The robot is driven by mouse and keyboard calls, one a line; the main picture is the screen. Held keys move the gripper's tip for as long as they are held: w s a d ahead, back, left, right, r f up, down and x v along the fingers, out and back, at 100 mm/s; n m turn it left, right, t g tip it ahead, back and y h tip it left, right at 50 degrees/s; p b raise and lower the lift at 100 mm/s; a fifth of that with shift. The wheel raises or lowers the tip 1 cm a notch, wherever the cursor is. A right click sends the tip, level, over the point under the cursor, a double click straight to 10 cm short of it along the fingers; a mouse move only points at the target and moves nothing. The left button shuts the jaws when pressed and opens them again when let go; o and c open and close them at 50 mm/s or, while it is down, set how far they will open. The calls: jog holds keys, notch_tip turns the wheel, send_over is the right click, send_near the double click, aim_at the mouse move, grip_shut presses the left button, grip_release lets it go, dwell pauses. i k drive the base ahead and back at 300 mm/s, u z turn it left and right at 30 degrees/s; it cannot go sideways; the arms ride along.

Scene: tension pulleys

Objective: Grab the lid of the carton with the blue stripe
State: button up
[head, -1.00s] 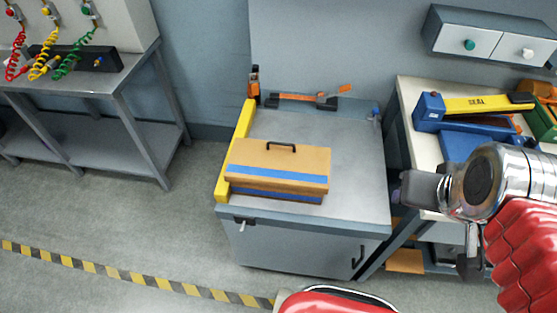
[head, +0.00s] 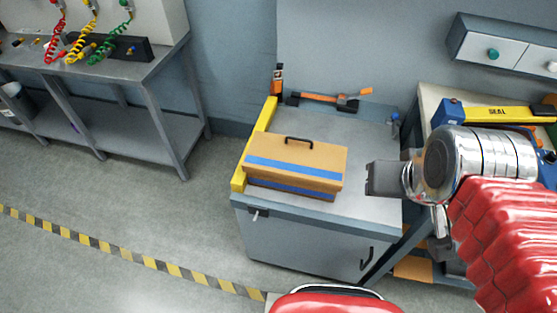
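The carton (head: 272,177) is a tan box with a blue stripe along its side. It sits on the grey cabinet top. Its tan lid (head: 318,159) is on it and has a dark handle (head: 299,139) on top. A second blue band shows on the body below the lid's edge. My gripper (head: 372,179) is to the right of the carton, apart from it in the picture. Its grey fingers are seen side-on as one block, so their opening is hidden. I see nothing held in it.
A yellow bar (head: 254,145) runs along the left edge of the cabinet top (head: 368,143). A workbench with a sealer (head: 495,113) is at right, partly behind my arm.

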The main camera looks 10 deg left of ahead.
aim_at(289, 158)
jog(key=u, duration=2.8)
jog(key=k, duration=0.6)
jog(key=z, duration=0.65)
